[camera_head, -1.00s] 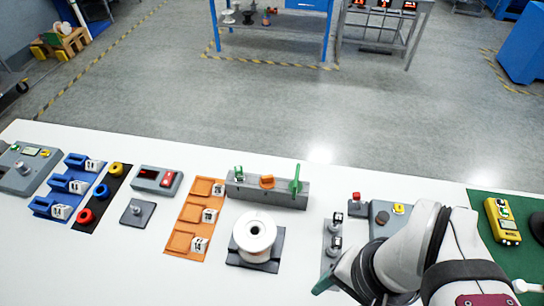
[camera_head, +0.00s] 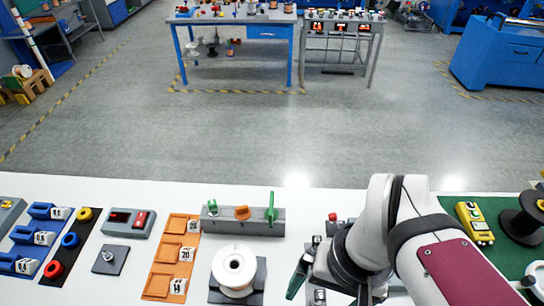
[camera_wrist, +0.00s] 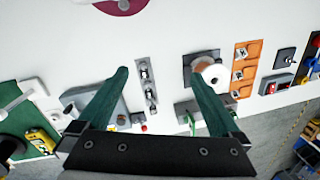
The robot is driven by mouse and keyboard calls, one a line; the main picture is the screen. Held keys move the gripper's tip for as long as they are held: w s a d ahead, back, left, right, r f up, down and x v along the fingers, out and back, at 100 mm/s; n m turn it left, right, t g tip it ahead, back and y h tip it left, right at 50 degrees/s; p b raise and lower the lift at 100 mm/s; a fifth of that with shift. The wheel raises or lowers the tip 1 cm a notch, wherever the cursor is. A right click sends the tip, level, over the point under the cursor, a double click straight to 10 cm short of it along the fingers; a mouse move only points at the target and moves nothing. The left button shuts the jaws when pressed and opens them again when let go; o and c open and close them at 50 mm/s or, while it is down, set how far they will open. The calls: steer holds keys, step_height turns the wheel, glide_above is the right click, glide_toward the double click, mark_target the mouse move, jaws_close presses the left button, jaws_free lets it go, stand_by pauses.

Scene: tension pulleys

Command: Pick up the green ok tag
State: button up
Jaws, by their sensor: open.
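A grey block (camera_head: 243,221) on the white table holds a small green piece (camera_head: 212,207) at its left, an orange piece in the middle and an upright green tag (camera_head: 271,207) at its right end. No lettering is readable on either green piece, so I cannot tell which is the ok tag. My gripper (camera_head: 297,278) is in front of the block and to its right, apart from it. In the wrist view my gripper (camera_wrist: 158,76) has its two dark green fingers spread with nothing held between them. A green piece (camera_wrist: 190,122) shows near the right finger, which partly hides the grey block.
A white spool (camera_head: 234,268) on a dark base stands left of my gripper. Orange trays (camera_head: 172,257) with numbered blocks lie further left. A grey strip with knobs (camera_wrist: 148,85) lies between the fingers in the wrist view. A yellow device (camera_head: 474,222) rests on the green mat at right.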

steer(key=w+a+r+n, duration=0.1)
steer(key=w+a+n, duration=0.1)
steer(key=w+n, duration=0.4)
steer(key=w+a+r+n, duration=0.15)
steer(key=w+n, duration=0.25)
steer(key=w, duration=0.4)
steer(key=n+h, duration=0.2)
steer(key=n, duration=0.8)
glide_toward(271, 202)
steer(key=shift+n, duration=0.4)
steer(key=f, duration=1.2)
steer(key=shift+s+d, duration=0.15)
steer(key=shift+d, duration=0.05)
steer(key=shift+r, duration=0.1)
steer(key=c, duration=1)
steer(key=shift+o, duration=0.2)
steer(key=shift+r, duration=0.6)
step_height(271, 202, up, 3)
steer(key=s+d+r, duration=0.3)
steer(key=d+r, duration=0.3)
steer(key=d, duration=0.5)
steer(key=shift+d+r, duration=0.15)
steer(key=shift+r, duration=0.25)
